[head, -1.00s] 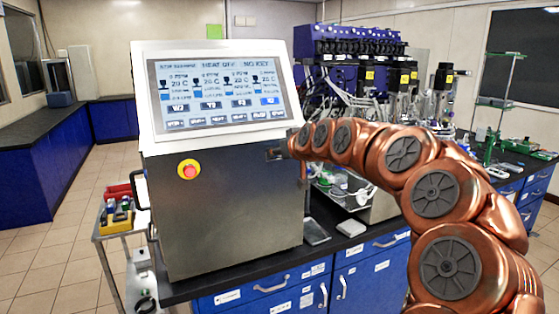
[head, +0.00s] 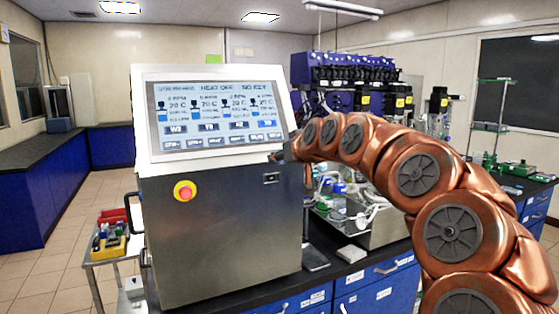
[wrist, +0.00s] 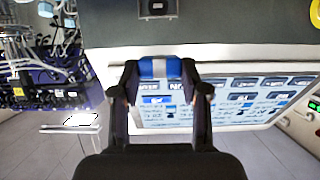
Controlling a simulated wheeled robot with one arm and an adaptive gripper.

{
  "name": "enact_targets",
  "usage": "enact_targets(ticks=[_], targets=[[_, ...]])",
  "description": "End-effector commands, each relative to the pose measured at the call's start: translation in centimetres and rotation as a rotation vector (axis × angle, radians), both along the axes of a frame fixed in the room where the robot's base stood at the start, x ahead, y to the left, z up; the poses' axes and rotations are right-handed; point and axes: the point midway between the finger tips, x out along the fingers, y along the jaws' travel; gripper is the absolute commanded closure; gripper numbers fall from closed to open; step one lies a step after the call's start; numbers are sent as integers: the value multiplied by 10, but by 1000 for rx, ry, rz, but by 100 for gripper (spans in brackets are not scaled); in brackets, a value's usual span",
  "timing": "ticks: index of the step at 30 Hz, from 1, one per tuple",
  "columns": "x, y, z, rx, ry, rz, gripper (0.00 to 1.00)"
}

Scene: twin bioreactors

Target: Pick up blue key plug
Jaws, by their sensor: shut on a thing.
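The blue key plug (wrist: 160,68), blue with a pale band in the middle, is between my fingertips in the wrist view. My gripper (wrist: 160,73) is shut on it and holds it clear of the cabinet front. In the head view my gripper (head: 278,157) is small and dark at the lower right corner of the screen, and the plug cannot be made out there. A small dark socket (head: 270,178) is in the metal front of the control cabinet (head: 220,230), just below my gripper. The socket also shows at the top of the wrist view (wrist: 158,8).
The tilted touchscreen (head: 215,108) is close beside my gripper and reads "NO KEY". A red stop button (head: 185,191) is on the cabinet. Tubing and purple bioreactor equipment (head: 345,80) stand behind my arm. A cart with a yellow bin (head: 108,245) is at the left.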

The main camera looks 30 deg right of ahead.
Motion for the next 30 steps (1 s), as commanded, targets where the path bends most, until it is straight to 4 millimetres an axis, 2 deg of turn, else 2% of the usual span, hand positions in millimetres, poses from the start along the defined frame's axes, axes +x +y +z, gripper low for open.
enact_targets(ticks=[5,21,30], targets=[[-25,1,-2,-1,-2,-2,87],[-128,10,0,0,-6,-2,87],[-156,13,0,0,-2,-1,87]])
